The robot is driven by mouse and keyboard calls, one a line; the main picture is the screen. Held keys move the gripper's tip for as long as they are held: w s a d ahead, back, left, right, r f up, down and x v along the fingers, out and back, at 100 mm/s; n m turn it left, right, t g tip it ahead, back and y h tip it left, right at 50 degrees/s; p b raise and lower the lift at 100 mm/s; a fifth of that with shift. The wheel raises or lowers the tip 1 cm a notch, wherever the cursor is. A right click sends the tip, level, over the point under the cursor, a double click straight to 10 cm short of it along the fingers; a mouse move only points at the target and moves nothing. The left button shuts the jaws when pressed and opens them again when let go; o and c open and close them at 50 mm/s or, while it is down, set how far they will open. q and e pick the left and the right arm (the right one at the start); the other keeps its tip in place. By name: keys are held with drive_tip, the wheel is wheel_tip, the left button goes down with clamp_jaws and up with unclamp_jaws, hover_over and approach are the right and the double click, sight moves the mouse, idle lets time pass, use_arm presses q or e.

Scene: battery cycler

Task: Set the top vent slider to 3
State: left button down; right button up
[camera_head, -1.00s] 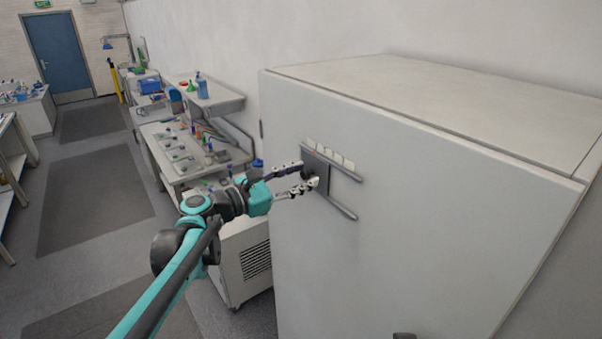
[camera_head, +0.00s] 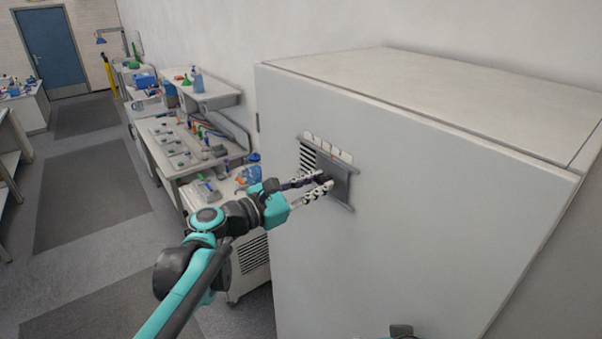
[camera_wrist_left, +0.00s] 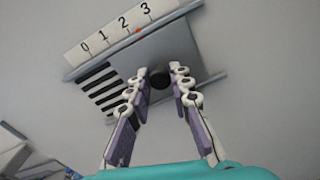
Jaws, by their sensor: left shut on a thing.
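The top vent slider is a grey plate (camera_head: 340,185) on the front of the white cabinet, with a dark round knob (camera_wrist_left: 160,78). My left gripper (camera_head: 325,180) is shut on the knob, one finger on each side in the left wrist view. A label strip (camera_wrist_left: 112,32) above the plate reads 0, 1, 2, 3. A red mark (camera_wrist_left: 138,30) at the plate's upper edge lies between 2 and 3, nearer 2. Dark vent slots (camera_wrist_left: 101,89) show to the left of the plate.
The white cabinet (camera_head: 430,200) fills the right side, with a flat top. A bench (camera_head: 185,150) with bottles and small items stands to the left, and a low vented unit (camera_head: 250,256) stands beside the cabinet. The floor aisle at left is clear.

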use_arm(q)
drive_tip(key=shift+s+d, duration=0.7)
drive_tip(key=shift+s, duration=0.2)
drive_tip(key=shift+w+a, duration=0.15)
drive_tip(key=c, duration=1.3)
unclamp_jaws()
drive_tip(key=shift+c, duration=0.2)
drive_tip(key=shift+s+d, duration=0.2)
drive_tip(key=shift+s, duration=0.05)
drive_tip(key=shift+a, duration=0.2)
drive_tip(key=v, duration=1.1)
drive_tip(key=shift+s+a, duration=0.2)
drive_tip(key=shift+s, duration=0.1)
